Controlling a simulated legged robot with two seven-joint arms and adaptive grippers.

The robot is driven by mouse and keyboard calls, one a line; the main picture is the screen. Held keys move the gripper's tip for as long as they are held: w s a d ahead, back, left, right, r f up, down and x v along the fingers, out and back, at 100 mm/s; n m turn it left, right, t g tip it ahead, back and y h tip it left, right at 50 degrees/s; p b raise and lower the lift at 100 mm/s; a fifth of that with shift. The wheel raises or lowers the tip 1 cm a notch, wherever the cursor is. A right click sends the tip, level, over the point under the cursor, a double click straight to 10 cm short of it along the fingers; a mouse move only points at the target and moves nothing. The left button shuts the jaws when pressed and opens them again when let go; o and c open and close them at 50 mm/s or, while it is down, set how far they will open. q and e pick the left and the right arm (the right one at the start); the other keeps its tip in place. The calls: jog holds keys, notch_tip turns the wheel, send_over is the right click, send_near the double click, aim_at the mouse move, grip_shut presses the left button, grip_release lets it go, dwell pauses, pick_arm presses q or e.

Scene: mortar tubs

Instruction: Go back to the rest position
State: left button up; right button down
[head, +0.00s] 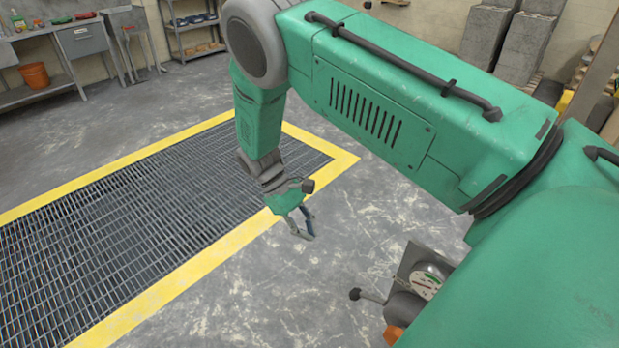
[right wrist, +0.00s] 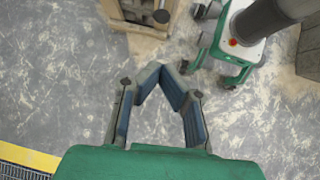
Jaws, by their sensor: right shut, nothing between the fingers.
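My right gripper (head: 303,225) hangs at the end of my green right arm in the head view, above the grey floor beside the yellow border of the grating. It is shut and empty. In the right wrist view its fingers (right wrist: 161,82) lean together at their tips over bare floor, with nothing between them. My left gripper is not in either view.
A floor grating (head: 130,230) with a yellow border (head: 225,245) lies at left. A workbench (head: 50,35) and shelf stand at the back. Concrete blocks (head: 485,35) are stacked back right. A device with a dial (head: 425,283) is partly hidden below my arm. A wooden box (right wrist: 150,28) shows in the wrist view.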

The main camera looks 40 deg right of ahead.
jog(key=s+a+f+t, duration=0.2)
jog(key=s+f+t, duration=0.1)
jog(key=s+f, duration=0.85)
jog(key=s+a+r+m+t+y, duration=0.1)
jog(key=s+a+t, duration=0.1)
jog(key=s, duration=0.4)
jog(key=s+a+r+m+t+y, duration=0.1)
jog(key=s+a+r+t, duration=0.1)
jog(key=s, duration=0.4)
notch_tip(320, 180, down, 10)
jog(key=w+a+n+t+b, duration=0.1)
jog(key=w+b, duration=0.1)
jog(key=b, duration=0.8)
jog(key=shift+w+a+r, duration=0.2)
jog(key=shift+w+r, duration=0.05)
jog(key=shift+w, duration=0.05)
